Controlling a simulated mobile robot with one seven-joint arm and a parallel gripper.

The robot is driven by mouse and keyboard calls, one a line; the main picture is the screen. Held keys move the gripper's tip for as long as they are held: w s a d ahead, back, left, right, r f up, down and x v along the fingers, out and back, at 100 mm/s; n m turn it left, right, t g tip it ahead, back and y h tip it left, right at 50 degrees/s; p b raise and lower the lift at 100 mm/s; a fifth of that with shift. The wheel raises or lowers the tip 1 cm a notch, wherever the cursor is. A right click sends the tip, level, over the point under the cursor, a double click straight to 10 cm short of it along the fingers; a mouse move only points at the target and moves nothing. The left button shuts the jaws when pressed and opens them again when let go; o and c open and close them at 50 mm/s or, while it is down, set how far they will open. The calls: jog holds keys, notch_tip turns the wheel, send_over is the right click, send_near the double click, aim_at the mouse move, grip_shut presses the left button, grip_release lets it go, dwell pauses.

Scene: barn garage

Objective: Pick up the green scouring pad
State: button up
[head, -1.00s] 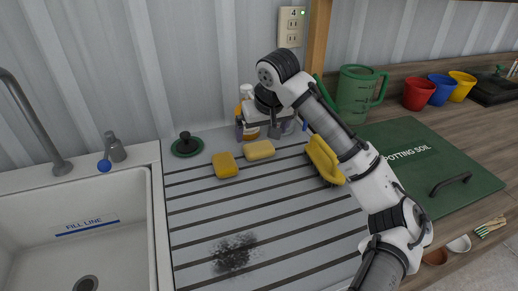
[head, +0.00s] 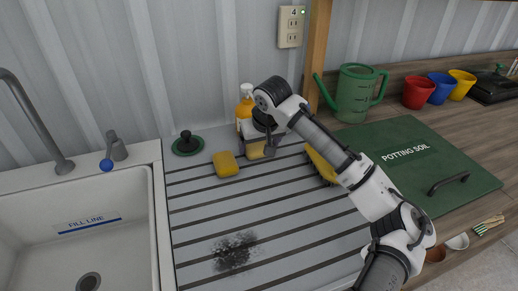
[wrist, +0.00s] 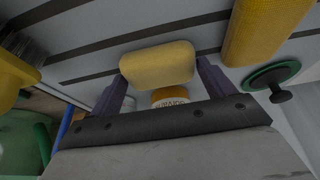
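I cannot make out a plainly green scouring pad in either view. A pale yellow sponge (head: 256,151) lies on the grooved drainboard near the wall. It also shows in the wrist view (wrist: 157,64), between my finger ends; any green face on it is hidden. My gripper (wrist: 160,75) is open, with a finger toward each end of this sponge; I cannot tell whether they touch it. In the head view my gripper hangs over the sponge and partly hides it. A deeper yellow sponge (head: 226,164) lies to its left. A green disc with a black knob (head: 187,144) is farther left.
An orange-yellow bottle (head: 245,108) stands by the wall behind my gripper. A yellow brush (head: 321,163) lies to the right, beside the green potting soil lid (head: 425,165). The white sink (head: 75,220) is at left. The drainboard's front is clear except for a dark smudge (head: 234,250).

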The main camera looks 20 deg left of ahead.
jog(key=c, duration=0.5)
jog(key=shift+r, duration=0.1)
jog(key=shift+s+d+r, duration=0.1)
jog(key=shift+s+r, duration=0.05)
jog(key=shift+r, duration=0.05)
jog(key=s+d+r+p, duration=0.2)
jog(key=s, duration=0.1)
jog(key=s+d+r+p, duration=0.2)
jog(key=s+d+r, duration=0.1)
jog(key=s, duration=0.1)
jog(key=s+d+r+p, duration=0.2)
jog(key=s, duration=0.2)
jog(key=shift+s+d+r, duration=0.15)
jog(key=shift+d+r, duration=0.05)
jog(key=shift+d, duration=0.1)
